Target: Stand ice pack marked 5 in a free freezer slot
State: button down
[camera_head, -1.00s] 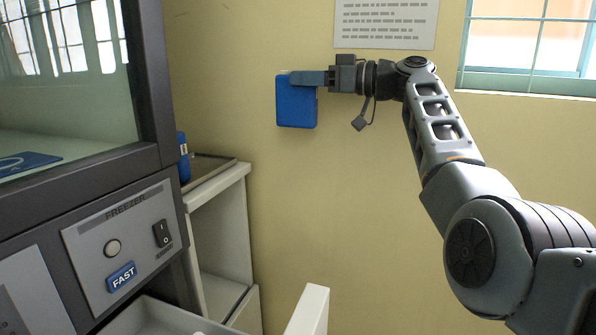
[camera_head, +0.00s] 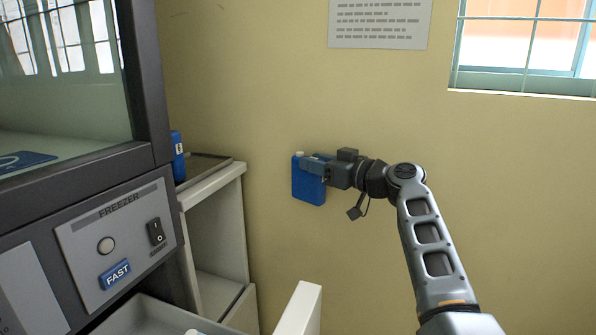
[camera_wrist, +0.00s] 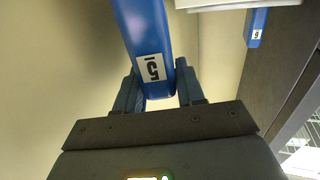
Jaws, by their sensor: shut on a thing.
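The blue ice pack (camera_head: 309,187) hangs upright in the air in front of the yellow wall, its pale cap at the top left. Its label with the number 5 shows in the wrist view (camera_wrist: 152,68). My gripper (camera_head: 312,165) is shut on its upper part, reaching in from the right; the fingers also show on both sides of the pack in the wrist view (camera_wrist: 163,88). The freezer drawer (camera_head: 155,316) at the bottom left is pulled open. Only a bit of its inside shows, so its slots cannot be told.
Another blue pack (camera_head: 177,157) stands on a tray (camera_head: 207,164) atop the white cabinet (camera_head: 212,187); a blue pack marked 6 (camera_wrist: 257,25) shows in the wrist view. The freezer panel (camera_head: 120,240) and glass door (camera_head: 65,80) border the left. Open air lies between pack and drawer.

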jog(key=s+d+f+m+t+h, duration=0.4)
jog(key=s+f, duration=0.4)
jog(key=f, duration=0.4)
jog(key=s+d+f+m+t+h, duration=0.15)
jog(key=s+d+f+h, duration=0.45)
jog(key=f, duration=0.6)
jog(key=s+d+f+m+h, duration=0.1)
jog(key=s+d+f+m, duration=0.2)
jog(key=s, duration=0.7)
jog(key=shift+s+d+f+t+h, duration=0.3)
jog(key=shift+s+f+t, duration=0.05)
jog(key=shift+f, duration=0.2)
jog(key=shift+s+d, duration=0.2)
jog(key=shift+s, duration=0.15)
jog(key=s+d+f+m+h, duration=0.1)
jog(key=s+d+m+h, duration=0.1)
jog(key=s+d, duration=0.35)
notch_tip(320, 180, up, 20)
jog(key=s+a+p, duration=0.2)
jog(key=p, duration=1.8)
notch_tip(320, 180, down, 11)
jog(key=s, duration=0.2)
jog(key=shift+a, duration=0.15)
